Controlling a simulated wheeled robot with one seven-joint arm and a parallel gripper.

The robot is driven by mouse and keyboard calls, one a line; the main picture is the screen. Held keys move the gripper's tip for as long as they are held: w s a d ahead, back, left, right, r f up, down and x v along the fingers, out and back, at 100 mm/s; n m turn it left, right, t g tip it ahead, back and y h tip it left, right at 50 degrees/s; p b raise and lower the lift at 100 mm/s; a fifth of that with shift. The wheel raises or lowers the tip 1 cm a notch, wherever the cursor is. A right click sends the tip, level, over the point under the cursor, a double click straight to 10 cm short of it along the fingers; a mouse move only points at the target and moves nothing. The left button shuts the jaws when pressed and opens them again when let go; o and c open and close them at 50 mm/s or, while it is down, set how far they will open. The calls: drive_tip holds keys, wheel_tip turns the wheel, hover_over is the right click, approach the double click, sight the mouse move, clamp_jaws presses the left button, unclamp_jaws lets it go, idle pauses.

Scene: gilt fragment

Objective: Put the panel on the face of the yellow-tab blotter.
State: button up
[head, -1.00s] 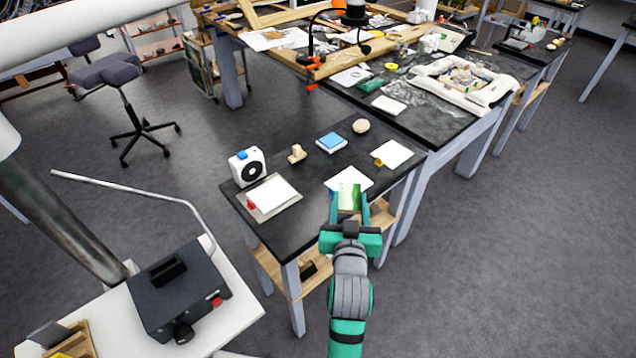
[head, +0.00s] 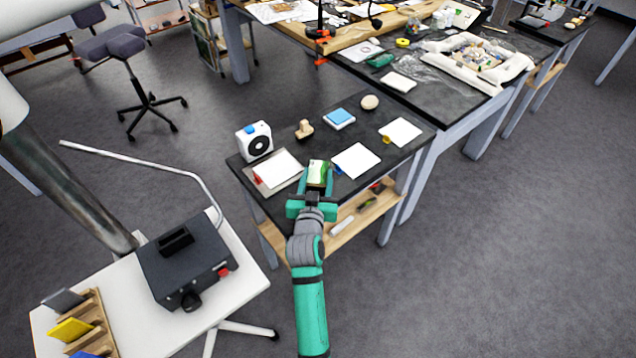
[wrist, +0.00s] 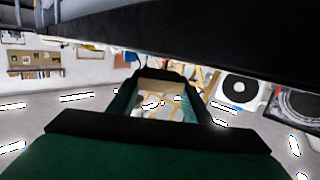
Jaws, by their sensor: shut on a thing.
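My gripper (head: 316,186) is shut on the panel (head: 317,171), a small piece with white, green and yellowish areas. It holds the panel at the front edge of the small black table; the exact height is hard to tell. In the wrist view the panel (wrist: 160,103) shows between the green fingers. The yellow-tab blotter (head: 402,131) lies flat at the table's right, its white face bare, to the right of and behind my gripper. The blue-tab blotter (head: 356,160) is just right of the panel. The red-tab blotter (head: 279,167) is left of it.
A white device with a black disc (head: 255,141), a wooden stamp-like block (head: 304,129), a blue-topped pad (head: 339,118) and a round beige piece (head: 369,102) stand along the table's back. A larger cluttered bench (head: 440,106) adjoins behind right.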

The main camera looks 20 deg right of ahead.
drive_tip(key=shift+d+f, duration=0.1)
drive_tip(key=shift+f, duration=1.2)
drive_tip(key=shift+f, duration=0.1)
drive_tip(key=o, duration=0.9)
